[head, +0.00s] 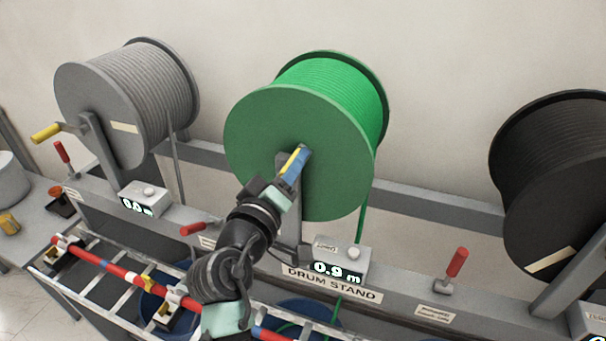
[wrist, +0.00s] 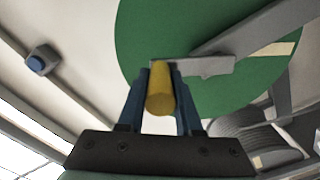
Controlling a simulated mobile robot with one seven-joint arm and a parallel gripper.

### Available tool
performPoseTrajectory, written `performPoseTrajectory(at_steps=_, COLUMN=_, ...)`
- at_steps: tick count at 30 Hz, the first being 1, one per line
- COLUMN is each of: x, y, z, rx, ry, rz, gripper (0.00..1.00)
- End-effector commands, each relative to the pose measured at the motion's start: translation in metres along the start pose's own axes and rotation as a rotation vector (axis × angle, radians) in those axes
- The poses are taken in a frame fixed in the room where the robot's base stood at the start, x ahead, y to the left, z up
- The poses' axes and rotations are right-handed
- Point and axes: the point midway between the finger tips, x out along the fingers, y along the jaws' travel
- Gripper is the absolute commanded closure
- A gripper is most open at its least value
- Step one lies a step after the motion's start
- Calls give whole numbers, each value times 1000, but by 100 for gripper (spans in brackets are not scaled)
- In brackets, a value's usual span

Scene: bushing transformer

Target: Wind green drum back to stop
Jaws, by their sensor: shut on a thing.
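The green drum (head: 300,135) sits in the middle of the drum stand, wound with green cable. In the wrist view its green face (wrist: 190,30) fills the upper middle. My gripper (head: 293,166) is in front of the drum's face, near its centre. In the wrist view my gripper (wrist: 158,85) is shut on the yellow crank handle (wrist: 160,92), with one blue finger on each side. The grey crank arm (wrist: 205,66) shows behind the handle. The counter box (head: 340,262) below the drum reads 0.9 m. Green cable (head: 362,220) hangs from the drum's right side.
A grey drum (head: 125,100) with a yellow crank handle (head: 46,132) stands left, its counter (head: 144,200) reading 0.0 m. A black drum (head: 550,190) stands right. Red levers (head: 457,262) rise from the stand's rail. A ladder-like rack with a red rod (head: 100,262) lies in front.

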Motion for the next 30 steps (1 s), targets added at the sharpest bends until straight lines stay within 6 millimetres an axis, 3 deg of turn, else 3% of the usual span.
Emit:
performPoseTrajectory(at_steps=1, x=-1, y=2, z=-12, rx=-44, ry=15, rz=3, gripper=100)
performPoseTrajectory(at_steps=12, x=-2, y=-12, z=-42, rx=-394, ry=19, rz=6, gripper=100)
performPoseTrajectory(at_steps=24, x=-2, y=-33, z=-61, rx=-706, ry=18, rz=8, gripper=100)
performPoseTrajectory(at_steps=30, x=-2, y=-41, z=-65, rx=-722, ry=19, rz=7, gripper=100)
